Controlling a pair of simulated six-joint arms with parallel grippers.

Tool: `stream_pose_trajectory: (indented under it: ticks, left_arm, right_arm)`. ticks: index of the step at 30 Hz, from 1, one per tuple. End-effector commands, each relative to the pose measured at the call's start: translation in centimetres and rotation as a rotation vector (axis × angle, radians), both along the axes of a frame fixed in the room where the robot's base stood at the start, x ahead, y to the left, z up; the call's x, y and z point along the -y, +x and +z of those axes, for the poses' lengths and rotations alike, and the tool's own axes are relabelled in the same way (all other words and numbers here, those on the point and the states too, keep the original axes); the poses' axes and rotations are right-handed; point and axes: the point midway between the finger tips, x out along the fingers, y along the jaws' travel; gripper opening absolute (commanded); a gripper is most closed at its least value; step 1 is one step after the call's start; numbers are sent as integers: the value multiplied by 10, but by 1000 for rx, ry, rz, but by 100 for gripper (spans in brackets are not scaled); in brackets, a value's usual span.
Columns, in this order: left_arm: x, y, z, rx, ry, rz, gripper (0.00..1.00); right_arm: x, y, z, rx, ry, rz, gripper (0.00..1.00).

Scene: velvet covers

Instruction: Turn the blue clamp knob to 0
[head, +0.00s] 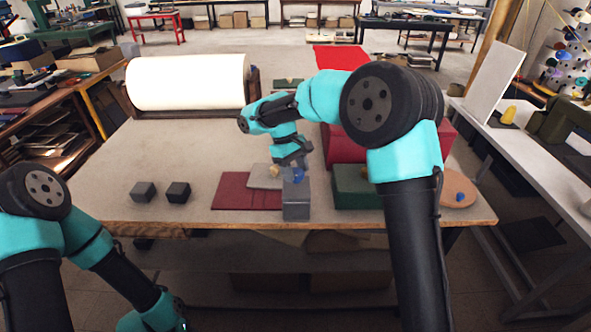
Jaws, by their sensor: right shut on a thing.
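The blue clamp knob (298,175) sits at the top of a grey clamp block (296,205) near the table's front edge. My right gripper (296,167) reaches down over the block from behind and is shut on the blue knob, covering much of it. The knob's marks, including any 0, are too small or hidden to read. My left arm hangs at the lower left below the table edge, and its gripper does not show.
Two dark cubes (160,192) stand farther left. A green box (355,190) stands to the right. A white roll (188,82) lies at the back.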

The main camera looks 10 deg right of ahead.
Motion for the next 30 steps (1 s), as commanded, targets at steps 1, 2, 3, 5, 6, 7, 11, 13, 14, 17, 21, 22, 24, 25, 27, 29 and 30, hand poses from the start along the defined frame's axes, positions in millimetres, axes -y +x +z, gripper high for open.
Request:
stream_pose_trajectory:
  ticks: [1, 2, 3, 5, 6, 7, 11, 13, 14, 17, 21, 22, 24, 25, 27, 29, 30]
  left_arm:
    - [0, 0, 0, 0, 0, 0, 43]
    - [0, 0, 0, 0, 0, 0, 43]
    - [0, 0, 0, 0, 0, 0, 43]
    - [0, 0, 0, 0, 0, 0, 43]
    - [0, 0, 0, 0, 0, 0, 43]
    - [0, 0, 0, 0, 0, 0, 43]
    - [0, 0, 0, 0, 0, 0, 43]
    - [0, 0, 0, 0, 0, 0, 43]
    - [0, 0, 0, 0, 0, 0, 43]
    - [0, 0, 0, 0, 0, 0, 43]
    - [0, 0, 0, 0, 0, 0, 43]
    - [0, 0, 0, 0, 0, 0, 43]
    - [0, 0, 0, 0, 0, 0, 43]
    - [0, 0, 0, 0, 0, 0, 43]
    - [0, 0, 0, 0, 0, 0, 43]
    - [0, 0, 0, 0, 0, 0, 43]
    - [0, 0, 0, 0, 0, 0, 43]
  right_arm:
    - [0, 0, 0, -1, 0, 1, 27]
    - [0, 0, 0, -1, 0, 1, 52]
    - [0, 0, 0, -1, 0, 1, 56]
    - [0, 0, 0, -1, -1, 0, 62]
    - [0, 0, 0, -1, -1, 0, 66]
    - [0, 0, 0, -1, -1, 0, 68]
    - [0, 0, 0, -1, -1, 0, 75]
    - [0, 0, 0, -1, -1, 0, 75]
    - [0, 0, 0, -1, -1, -1, 75]
    - [0, 0, 1, 0, 0, -1, 75]
    - [-2, 3, 7, 1, 0, -1, 75]
    - [-2, 4, 9, 0, 0, -1, 75]
    - [-4, 7, 17, 3, 0, -1, 75]
    - [-5, 8, 21, 3, 0, -1, 75]
    - [-7, 12, 32, 3, 0, -1, 75]
    - [-9, 16, 42, 3, 0, -1, 75]
    - [-11, 18, 49, 3, 0, -1, 75]
